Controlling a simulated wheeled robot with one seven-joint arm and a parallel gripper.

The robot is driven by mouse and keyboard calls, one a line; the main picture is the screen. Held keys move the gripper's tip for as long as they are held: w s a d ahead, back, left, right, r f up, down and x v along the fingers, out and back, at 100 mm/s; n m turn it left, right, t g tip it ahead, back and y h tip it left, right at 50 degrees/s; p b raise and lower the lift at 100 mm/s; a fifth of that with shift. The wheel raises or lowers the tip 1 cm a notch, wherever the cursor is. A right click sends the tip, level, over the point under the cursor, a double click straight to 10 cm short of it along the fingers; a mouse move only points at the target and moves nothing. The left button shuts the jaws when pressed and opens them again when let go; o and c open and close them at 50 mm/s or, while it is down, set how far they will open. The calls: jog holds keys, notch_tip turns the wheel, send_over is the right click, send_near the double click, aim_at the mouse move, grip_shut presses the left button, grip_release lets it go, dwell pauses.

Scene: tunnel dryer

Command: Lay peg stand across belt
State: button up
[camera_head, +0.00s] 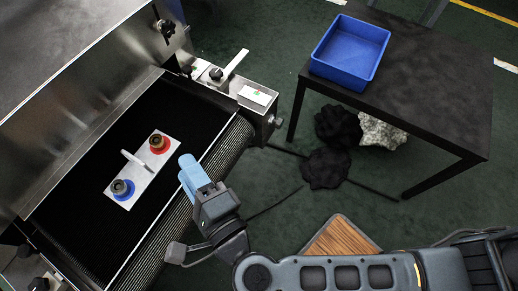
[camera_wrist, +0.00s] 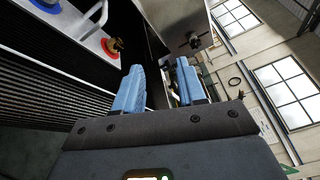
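The peg stand is a white plate (camera_head: 136,179) lying flat on the black belt (camera_head: 85,225) in the head view. Its long side runs about parallel to the belt's end roller (camera_head: 232,142). A white peg (camera_head: 136,160) rises from its middle, with a red ring piece (camera_head: 159,143) at the upper end and a blue one (camera_head: 122,189) at the lower end. My gripper (camera_head: 187,172), with light blue fingers, is just right of the stand, apart from it. In the wrist view my gripper (camera_wrist: 158,82) has its fingers spread with nothing between them; part of the stand shows at upper left.
The dryer's metal hood (camera_head: 105,55) borders the belt on the left. A side rail with a lever (camera_head: 236,65) is at the belt's upper end. A dark table (camera_head: 430,90) with a blue bin (camera_head: 350,52) stands at upper right; dark and grey lumps lie beneath.

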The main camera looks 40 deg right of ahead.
jog(key=s+d+r+n+t+y, duration=0.1)
jog(key=s+d+r+n, duration=0.2)
jog(key=s+d+n, duration=0.25)
jog(key=s+d+r+n+t, duration=0.1)
jog(key=s+d+r+n, duration=0.25)
jog(key=d+n, duration=0.2)
jog(key=s+d+n+g, duration=0.2)
jog(key=s+n, duration=0.4)
jog(key=s, duration=0.1)
jog(key=s+d+r+n+g+y, duration=0.1)
jog(key=s+d+n+g, duration=0.1)
jog(key=s+n, duration=0.4)
jog(key=shift+s+d+r+n+g, duration=0.3)
jog(key=shift+s+d+g, duration=0.1)
jog(key=shift+s, duration=0.55)
